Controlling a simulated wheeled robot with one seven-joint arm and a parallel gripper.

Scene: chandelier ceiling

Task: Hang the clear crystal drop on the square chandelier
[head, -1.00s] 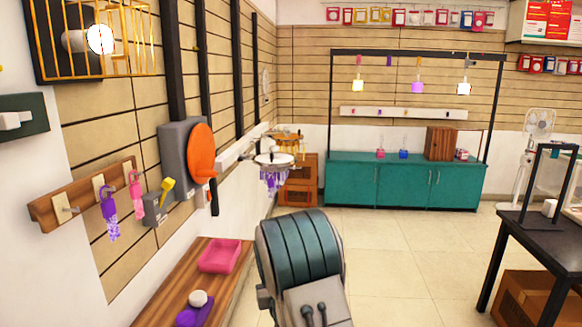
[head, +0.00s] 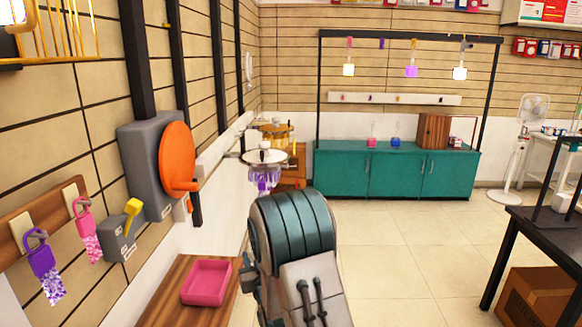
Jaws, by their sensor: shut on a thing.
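My own arm link (head: 292,235), dark teal and grey, rises at the lower middle of the head view. My gripper does not show, so neither its jaws nor anything in them can be seen. I cannot make out a clear crystal drop. I see no chandelier that is plainly square. A round silver chandelier (head: 263,157) with purple drops hangs left of centre, just beyond my arm, with a gold fixture (head: 282,134) behind it. A purple crystal drop (head: 48,275) and a pink crystal drop (head: 86,228) hang from wall hooks at the left.
A wooden bench (head: 175,300) with a pink tray (head: 206,281) runs along the left wall. An orange disc (head: 176,158) sits on a grey wall box. A teal cabinet (head: 395,174) stands at the back, a black table (head: 545,230) at right. The tiled floor between is clear.

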